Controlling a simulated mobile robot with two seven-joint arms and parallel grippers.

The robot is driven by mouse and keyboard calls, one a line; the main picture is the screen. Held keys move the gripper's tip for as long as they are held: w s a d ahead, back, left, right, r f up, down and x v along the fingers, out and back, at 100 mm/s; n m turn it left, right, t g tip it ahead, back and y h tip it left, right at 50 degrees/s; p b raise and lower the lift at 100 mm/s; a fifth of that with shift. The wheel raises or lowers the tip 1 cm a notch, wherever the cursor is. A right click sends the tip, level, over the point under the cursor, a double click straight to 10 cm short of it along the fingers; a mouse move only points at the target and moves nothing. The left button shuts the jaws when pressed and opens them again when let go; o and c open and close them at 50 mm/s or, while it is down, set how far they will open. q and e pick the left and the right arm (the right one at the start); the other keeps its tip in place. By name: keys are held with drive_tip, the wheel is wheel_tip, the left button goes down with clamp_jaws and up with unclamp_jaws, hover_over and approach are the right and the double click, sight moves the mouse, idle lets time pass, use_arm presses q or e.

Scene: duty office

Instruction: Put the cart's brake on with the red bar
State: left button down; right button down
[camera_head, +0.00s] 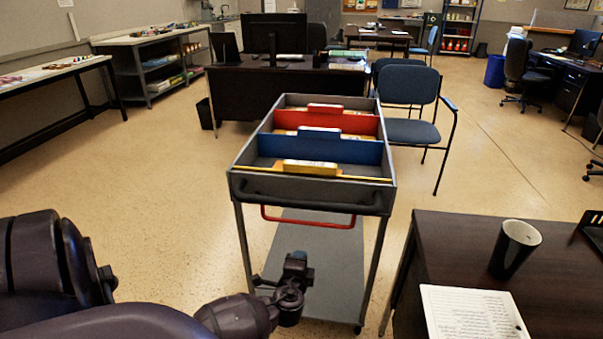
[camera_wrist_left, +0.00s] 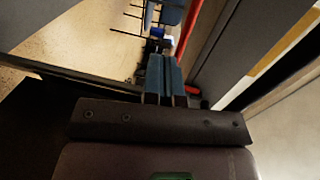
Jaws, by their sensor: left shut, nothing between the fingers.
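The grey cart (camera_head: 380,197) stands in the middle of the head view with its dark handle facing me. The red bar (camera_head: 308,222) hangs just under the cart's handle end, roughly level. My left gripper (camera_head: 297,258) is shut and empty; in the head view it shows just below the bar, in front of the lower shelf. In the left wrist view its closed fingers (camera_wrist_left: 165,82) point up the picture, and a red strip (camera_wrist_left: 188,35) runs close beside the fingertips. I cannot tell whether they touch. My right gripper is not in view.
The cart holds files behind red, blue and yellow dividers. A dark desk (camera_head: 450,265) with a black cup (camera_head: 513,248) and a paper sheet (camera_head: 472,313) stands close on the right. A blue chair (camera_head: 412,105) stands behind the cart. The floor left of the cart is clear.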

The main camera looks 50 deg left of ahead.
use_arm(q)
drive_tip(key=s+d, duration=0.1)
drive_tip(key=s, duration=0.1)
drive_tip(key=s+d+f, duration=0.1)
drive_tip(key=s+d, duration=0.1)
drive_tip(key=shift+d, duration=0.2)
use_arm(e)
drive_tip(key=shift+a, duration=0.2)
